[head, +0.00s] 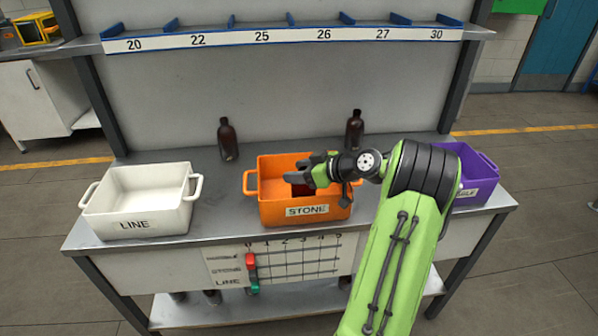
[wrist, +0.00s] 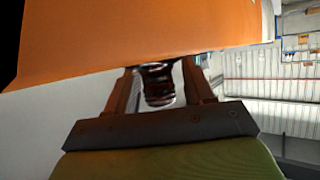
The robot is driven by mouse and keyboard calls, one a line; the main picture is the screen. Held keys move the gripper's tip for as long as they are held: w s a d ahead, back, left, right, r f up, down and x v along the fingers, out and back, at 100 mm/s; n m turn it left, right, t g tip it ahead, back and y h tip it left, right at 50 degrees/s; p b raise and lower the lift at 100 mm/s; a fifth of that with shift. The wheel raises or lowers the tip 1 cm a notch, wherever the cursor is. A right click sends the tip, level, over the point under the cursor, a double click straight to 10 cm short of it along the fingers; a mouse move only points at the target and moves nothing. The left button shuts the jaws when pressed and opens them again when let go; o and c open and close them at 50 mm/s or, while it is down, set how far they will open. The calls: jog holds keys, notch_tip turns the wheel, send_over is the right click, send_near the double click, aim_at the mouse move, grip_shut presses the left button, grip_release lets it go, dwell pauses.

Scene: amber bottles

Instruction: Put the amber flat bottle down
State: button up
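My gripper (head: 297,172) is over the orange crate labelled STONE (head: 268,208), near its middle. In the wrist view my gripper (wrist: 160,75) has its two fingers on either side of the dark, glossy amber flat bottle (wrist: 158,84) and appears shut on it. In the head view a dark red-brown part of the bottle (head: 302,190) shows just below the fingers, inside the crate's outline. The rest of it is hidden by the gripper and the crate's front wall. I cannot tell whether it touches the crate floor. The orange wall fills the top of the wrist view.
A white crate labelled LINE (head: 135,205) stands left and a purple crate (head: 480,172) right, partly behind my arm. Two brown bottles (head: 228,140) (head: 354,130) stand at the back of the grey bench (head: 215,205). A numbered shelf (head: 290,36) runs above.

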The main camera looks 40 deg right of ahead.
jog(key=shift+o, duration=0.2)
jog(key=shift+r, duration=0.15)
jog(key=p+v, duration=0.3)
jog(key=v, duration=0.9)
jog(key=w+a+r+g+h, duration=0.1)
jog(key=a+r+g, duration=0.15)
jog(key=a, duration=0.95)
jog(key=w+a+r+g, duration=0.1)
jog(key=a+g, duration=0.2)
jog(key=a, duration=1)
jog(key=s+a+m+h, duration=0.1)
jog(key=s+a, duration=0.2)
jog(key=s, duration=0.5)
jog(key=s+a+m+g+h, duration=0.1)
jog(key=s+a+m, duration=0.1)
jog(key=s, duration=0.6)
jog(key=shift+s+a+f+h, duration=0.3)
jog(key=shift+a+h, duration=0.1)
jog(key=shift+a, duration=0.5)
jog(key=shift+r, duration=0.1)
